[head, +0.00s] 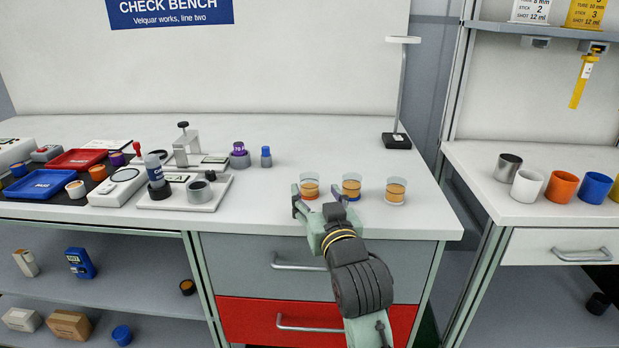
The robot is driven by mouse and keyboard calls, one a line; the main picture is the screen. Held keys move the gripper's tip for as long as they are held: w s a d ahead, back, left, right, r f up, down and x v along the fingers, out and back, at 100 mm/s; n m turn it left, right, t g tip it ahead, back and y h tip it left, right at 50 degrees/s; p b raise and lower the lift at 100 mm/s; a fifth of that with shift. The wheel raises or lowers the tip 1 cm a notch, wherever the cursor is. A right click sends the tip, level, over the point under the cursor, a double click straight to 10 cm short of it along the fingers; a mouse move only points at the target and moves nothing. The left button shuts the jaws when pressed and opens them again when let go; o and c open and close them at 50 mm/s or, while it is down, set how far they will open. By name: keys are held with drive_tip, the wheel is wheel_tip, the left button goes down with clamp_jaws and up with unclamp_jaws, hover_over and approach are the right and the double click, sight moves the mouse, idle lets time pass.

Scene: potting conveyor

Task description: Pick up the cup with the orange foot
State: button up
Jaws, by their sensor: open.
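Three small clear cups with amber contents stand in a row near the front right of the bench in the head view. The left cup (309,185) seems to have an orange-red foot, partly hidden by my gripper. The middle cup (352,184) shows blue low down, and the right cup (396,190) has a pale foot. My gripper (317,193) is open and empty. Its fingers are on either side of the left cup as seen here, the right finger lying between the left and middle cups. I cannot tell whether they touch the cup.
A lamp stand with a black base (396,141) stands behind the cups. A grey fixture plate (187,192), trays and small jars fill the bench's left. Several coloured mugs stand on the right-hand counter (478,172). The bench behind the cups is clear.

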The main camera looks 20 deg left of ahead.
sight(312, 181)
drive_tip(key=shift+r+p+x, duration=0.2)
drive_tip(key=shift+p+x, duration=0.65)
drive_tip(key=shift+x, duration=1.9)
drive_tip(key=shift+d, duration=0.1)
drive_tip(key=c, duration=1.2)
